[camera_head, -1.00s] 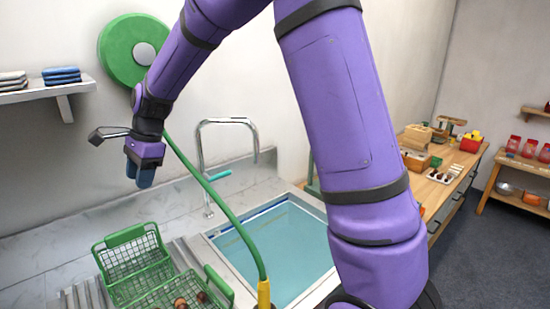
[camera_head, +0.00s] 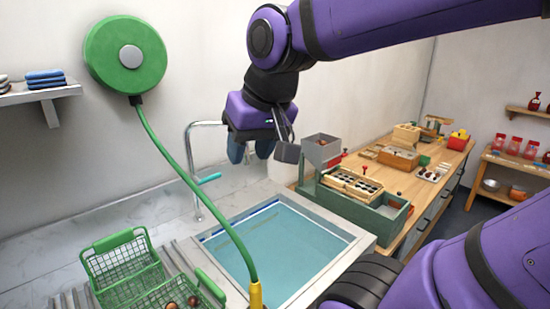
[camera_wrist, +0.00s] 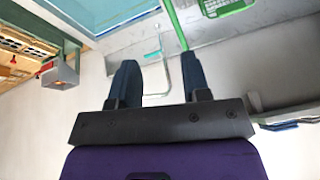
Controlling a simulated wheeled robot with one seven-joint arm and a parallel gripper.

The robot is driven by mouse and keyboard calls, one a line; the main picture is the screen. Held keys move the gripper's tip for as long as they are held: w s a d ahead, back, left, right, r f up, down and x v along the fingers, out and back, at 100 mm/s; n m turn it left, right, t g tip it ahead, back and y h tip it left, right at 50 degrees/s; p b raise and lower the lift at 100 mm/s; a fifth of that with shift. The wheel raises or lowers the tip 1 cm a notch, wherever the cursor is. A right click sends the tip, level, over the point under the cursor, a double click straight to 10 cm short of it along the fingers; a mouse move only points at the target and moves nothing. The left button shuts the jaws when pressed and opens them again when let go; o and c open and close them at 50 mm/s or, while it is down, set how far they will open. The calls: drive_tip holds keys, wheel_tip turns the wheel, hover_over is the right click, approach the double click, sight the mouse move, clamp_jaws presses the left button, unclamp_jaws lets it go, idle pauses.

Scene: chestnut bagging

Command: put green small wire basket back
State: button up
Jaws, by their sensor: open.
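Green wire baskets stand at the lower left in the head view. One empty basket (camera_head: 122,262) is tilted up. Beside and below it is another green basket (camera_head: 205,282) holding a few brown chestnuts, cut off by the frame edge. I cannot tell from size which one is the small one. A green basket also shows at the top of the wrist view (camera_wrist: 232,4). My gripper (camera_head: 251,152) is open and empty, high above the sink's back edge, to the right of the baskets. Its two blue fingers (camera_wrist: 155,85) are apart in the wrist view.
The sink (camera_head: 275,250) holds blue-green water, with a faucet (camera_head: 192,165) behind it. A green hose (camera_head: 185,170) hangs from the wall reel (camera_head: 125,57) across the sink's left side. A wooden bench (camera_head: 425,185) with a green machine (camera_head: 355,207) stands to the right.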

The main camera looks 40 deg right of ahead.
drive_tip(key=shift+s+d+f+n, duration=0.15)
drive_tip(key=shift+s+d+n, duration=0.15)
drive_tip(key=shift+s, duration=0.45)
drive_tip(key=shift+s+d+f+n, duration=0.25)
drive_tip(key=shift+s+n, duration=0.1)
drive_tip(key=shift+s, duration=0.35)
drive_tip(key=shift+s+d+f+n, duration=0.1)
drive_tip(key=shift+s+d+n, duration=0.2)
drive_tip(key=shift+s, duration=0.45)
